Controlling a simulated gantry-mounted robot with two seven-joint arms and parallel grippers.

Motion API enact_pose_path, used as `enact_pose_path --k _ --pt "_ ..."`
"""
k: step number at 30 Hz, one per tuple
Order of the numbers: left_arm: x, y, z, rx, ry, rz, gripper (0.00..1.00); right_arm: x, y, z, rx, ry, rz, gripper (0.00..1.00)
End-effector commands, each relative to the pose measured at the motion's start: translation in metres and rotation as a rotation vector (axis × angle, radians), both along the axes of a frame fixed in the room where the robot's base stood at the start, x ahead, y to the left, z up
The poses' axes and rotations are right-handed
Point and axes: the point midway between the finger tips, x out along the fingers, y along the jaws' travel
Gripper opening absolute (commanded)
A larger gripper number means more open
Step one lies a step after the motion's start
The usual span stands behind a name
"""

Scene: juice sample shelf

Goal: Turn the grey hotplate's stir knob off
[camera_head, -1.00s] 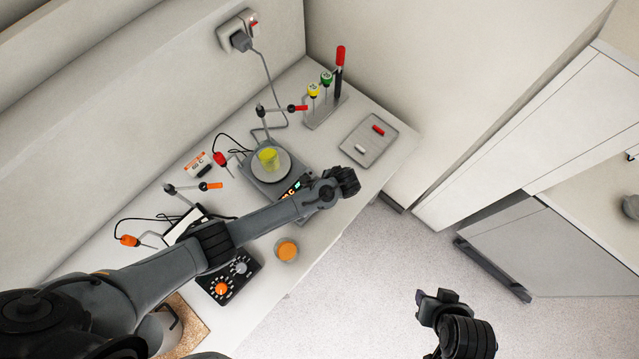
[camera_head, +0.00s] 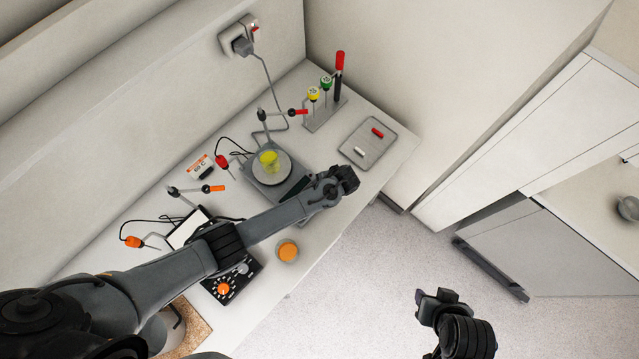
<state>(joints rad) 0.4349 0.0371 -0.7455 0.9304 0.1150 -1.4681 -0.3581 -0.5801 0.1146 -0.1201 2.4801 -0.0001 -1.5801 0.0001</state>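The grey hotplate (camera_head: 255,181) stands on the bench with a glass of yellow liquid (camera_head: 269,160) on its round plate. Its front panel (camera_head: 296,187) looks dark and is partly covered by my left arm. The stir knob cannot be made out; it is hidden behind the arm or wrist. My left gripper (camera_head: 346,179) is at the hotplate's front right corner, by the bench edge. Its fingers are hidden, and I see nothing held. My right gripper (camera_head: 428,298) hangs over the floor, away from the bench; its finger gap is unclear.
A second hotplate (camera_head: 234,283) with a black panel and orange knob stands nearer, partly under my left arm. An orange-topped jar (camera_head: 287,251) sits near the bench edge. A grey tray (camera_head: 368,144) and a rack of tools (camera_head: 325,112) stand beyond. Probe stands and cables line the back.

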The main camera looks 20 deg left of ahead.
Motion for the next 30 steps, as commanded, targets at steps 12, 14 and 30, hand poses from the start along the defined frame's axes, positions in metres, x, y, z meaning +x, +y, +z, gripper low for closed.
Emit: enact_pose_path --k 12,14,30 --pt "0.001 -0.001 0.001 -0.001 -0.001 0.002 0.46 0.0 0.0 0.0 -0.001 0.0 0.001 0.43" --pt "0.0 -0.001 0.001 -0.001 -0.001 0.002 0.55 0.0 -0.001 0.0 -0.002 0.0 0.001 0.43" --pt "0.0 -0.005 0.016 -0.001 -0.001 0.001 0.61 0.0 -0.002 0.014 -0.01 0.001 0.006 0.43"
